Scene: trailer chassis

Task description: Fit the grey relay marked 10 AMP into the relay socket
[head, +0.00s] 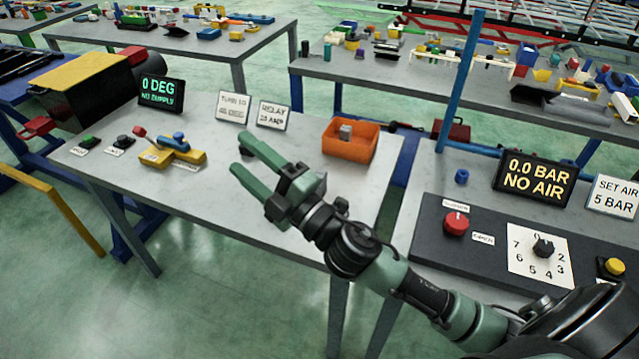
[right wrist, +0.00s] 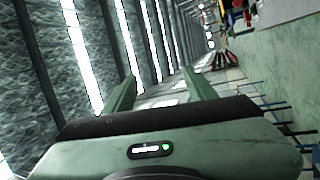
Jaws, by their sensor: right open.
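A small grey block (head: 345,131) stands in the orange bin (head: 350,152) at the right end of the near table; I cannot read any marking on it. A sign reading RELAY 10 AMP (head: 273,114) stands left of the bin. My right gripper (head: 241,156) is open and empty over the table, left of the bin. Its spread fingers also show in the right wrist view (right wrist: 160,82). My left gripper is out of view.
A display reading 0 DEG NO SUPPLY (head: 161,93) and a yellow fixture with a blue part (head: 173,152) are at the left of the table. A control panel (head: 500,250) with a red button and dial is at the right. The table's front middle is clear.

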